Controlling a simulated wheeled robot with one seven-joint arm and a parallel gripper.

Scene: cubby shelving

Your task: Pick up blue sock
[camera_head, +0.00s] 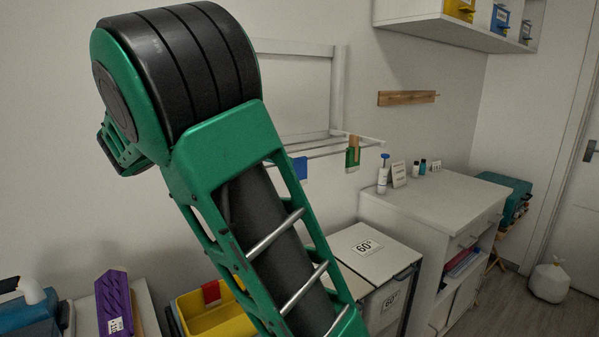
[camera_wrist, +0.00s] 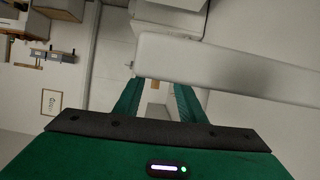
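A small blue cloth piece (camera_head: 300,168) hangs from the wall-mounted drying rack (camera_head: 325,148) in the head view, just right of my arm. It may be the blue sock, but its shape is too small and partly covered to be sure. My gripper (camera_wrist: 157,92) shows in the wrist view with its two green fingers apart and nothing held between them. No blue sock shows in the wrist view. In the head view my raised arm covers the middle and hides part of the rack; the gripper's fingertips cannot be made out there.
A green cloth (camera_head: 352,152) hangs farther right on the rack. A white cabinet (camera_head: 440,200) carries bottles. A yellow bin (camera_head: 215,315) and purple box (camera_head: 115,300) stand below. A broad white bar (camera_wrist: 230,68) crosses close beyond my fingers.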

